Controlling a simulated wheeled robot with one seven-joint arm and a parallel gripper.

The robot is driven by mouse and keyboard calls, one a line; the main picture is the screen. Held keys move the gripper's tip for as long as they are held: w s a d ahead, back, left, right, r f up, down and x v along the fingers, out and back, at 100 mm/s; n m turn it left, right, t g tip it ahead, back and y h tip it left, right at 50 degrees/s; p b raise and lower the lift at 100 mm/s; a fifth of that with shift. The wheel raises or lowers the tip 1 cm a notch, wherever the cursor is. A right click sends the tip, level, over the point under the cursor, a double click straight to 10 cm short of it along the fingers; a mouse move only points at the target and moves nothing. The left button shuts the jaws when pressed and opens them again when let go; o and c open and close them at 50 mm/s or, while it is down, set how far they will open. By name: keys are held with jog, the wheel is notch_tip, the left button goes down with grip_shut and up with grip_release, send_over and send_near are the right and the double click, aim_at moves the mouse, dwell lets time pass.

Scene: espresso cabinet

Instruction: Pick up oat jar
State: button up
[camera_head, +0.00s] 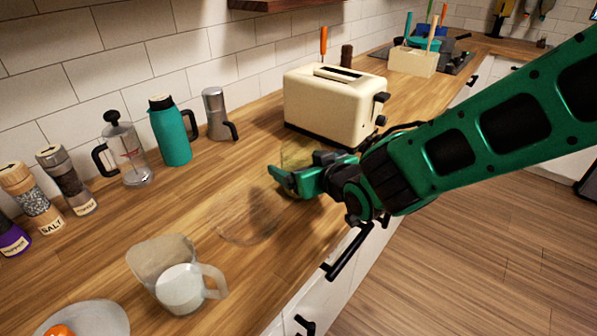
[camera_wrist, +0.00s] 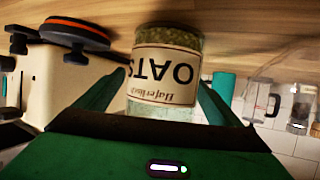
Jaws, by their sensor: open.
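The oat jar (camera_wrist: 165,70) is a clear glass jar with a cream label reading OATS, and it appears upside down in the wrist view. In the head view only part of the jar (camera_head: 296,153) shows behind my gripper, on the counter in front of the toaster. My gripper (camera_head: 303,174) is open. In the wrist view its two green fingers (camera_wrist: 158,102) stand on either side of the jar, with the jar between them. I cannot tell whether either finger touches the glass. The lower part of the jar is partly hidden by my gripper's body.
A cream toaster (camera_head: 338,105) stands just behind the jar. A clear round glass item (camera_head: 245,215) lies left of my gripper, and a clear measuring jug (camera_head: 165,262) stands nearer. A teal flask (camera_head: 170,135), moka pot (camera_head: 215,112) and French press (camera_head: 128,155) line the wall.

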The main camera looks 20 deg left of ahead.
jog(key=shift+x, duration=1.55)
jog(key=c, duration=1.4)
jog(key=shift+r, duration=0.15)
